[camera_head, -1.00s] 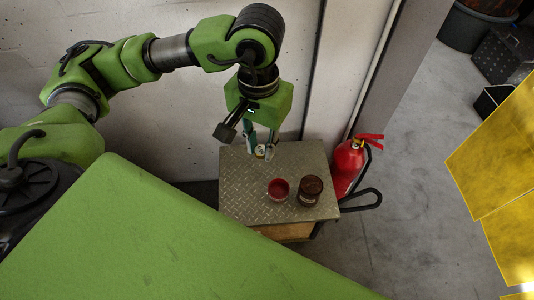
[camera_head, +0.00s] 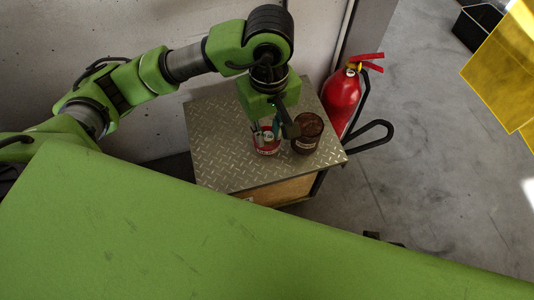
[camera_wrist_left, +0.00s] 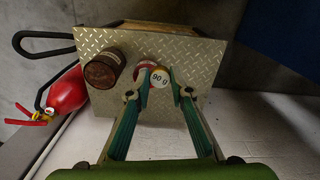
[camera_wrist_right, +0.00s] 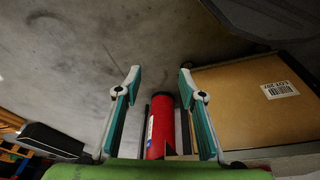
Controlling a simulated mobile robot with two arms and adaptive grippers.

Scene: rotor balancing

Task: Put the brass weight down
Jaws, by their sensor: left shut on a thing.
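My left gripper (camera_head: 266,135) is shut on the brass weight (camera_wrist_left: 160,78), whose pale round top reads "90 g" in the left wrist view. It is over the red cup (camera_head: 266,151) on the metal-topped stand (camera_head: 222,152). The cup is partly hidden behind the fingers and the weight; its red rim shows in the left wrist view (camera_wrist_left: 145,65). I cannot tell whether the weight is above the cup or partly inside it. My right gripper (camera_wrist_right: 160,78) is open and empty in the right wrist view.
A brown jar (camera_head: 307,134) stands on the stand just right of the red cup. A red fire extinguisher (camera_head: 342,97) stands beyond the stand's right side. The stand's left part is bare. A cardboard box (camera_wrist_right: 250,100) and a red cylinder (camera_wrist_right: 160,128) show near my right gripper.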

